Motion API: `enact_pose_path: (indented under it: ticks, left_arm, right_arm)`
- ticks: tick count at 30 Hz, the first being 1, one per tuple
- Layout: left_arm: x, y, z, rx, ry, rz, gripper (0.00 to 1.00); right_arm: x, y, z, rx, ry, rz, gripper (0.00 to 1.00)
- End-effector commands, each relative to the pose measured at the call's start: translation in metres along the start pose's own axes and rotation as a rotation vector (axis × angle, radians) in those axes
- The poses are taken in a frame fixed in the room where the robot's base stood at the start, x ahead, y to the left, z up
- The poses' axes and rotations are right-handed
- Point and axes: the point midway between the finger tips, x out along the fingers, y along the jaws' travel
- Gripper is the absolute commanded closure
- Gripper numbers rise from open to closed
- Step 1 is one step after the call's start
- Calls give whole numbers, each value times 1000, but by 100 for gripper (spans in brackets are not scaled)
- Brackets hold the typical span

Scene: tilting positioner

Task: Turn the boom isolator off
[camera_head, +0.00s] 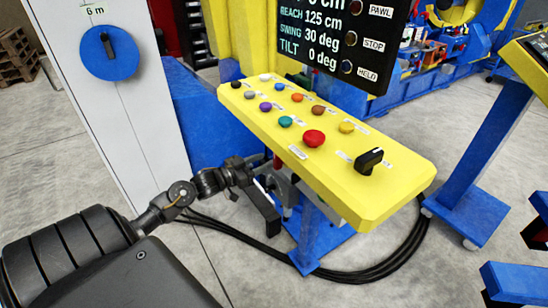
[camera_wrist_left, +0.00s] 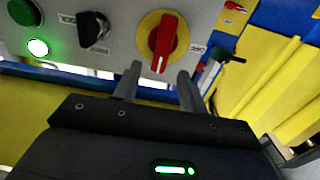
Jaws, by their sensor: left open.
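A red rotary handle on a round yellow plate (camera_wrist_left: 165,42) is set in a grey panel in the left wrist view, the look of an isolator switch. Its grip stands close to upright, tilted slightly. The small labels beside it are too blurred to read. My left gripper (camera_wrist_left: 158,82) is open and empty, its two fingers pointing at the panel just below the handle, one to each side. I cannot tell if they touch it. In the head view my left arm reaches in beside the yellow console, where the gripper is hard to make out. My right gripper is not in view.
The grey panel also carries a black selector knob (camera_wrist_left: 93,28), a lit green lamp (camera_wrist_left: 38,48) and a dark green button (camera_wrist_left: 24,12). The yellow console (camera_head: 390,195) has several coloured buttons and a black knob (camera_head: 369,160). A screen (camera_head: 345,40) stands behind; black cables lie below.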

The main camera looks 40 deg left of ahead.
Motion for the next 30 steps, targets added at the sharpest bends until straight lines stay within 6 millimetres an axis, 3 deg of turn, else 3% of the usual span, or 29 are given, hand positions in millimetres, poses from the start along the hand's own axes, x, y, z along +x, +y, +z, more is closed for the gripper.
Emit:
enact_pose_path:
  ticks: [3, 9, 21, 30]
  left_arm:
    - [22, -1, -1, -1, 3, -1, 58]
    - [45, -1, 0, 0, 0, -2, 58]
    - [52, 0, 1, 0, -1, -2, 58]
    - [52, 0, 0, 1, -1, -2, 97]
  right_arm:
    - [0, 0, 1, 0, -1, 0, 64]
    - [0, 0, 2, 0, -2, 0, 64]
    - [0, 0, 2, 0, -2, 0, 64]
    - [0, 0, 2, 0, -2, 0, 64]
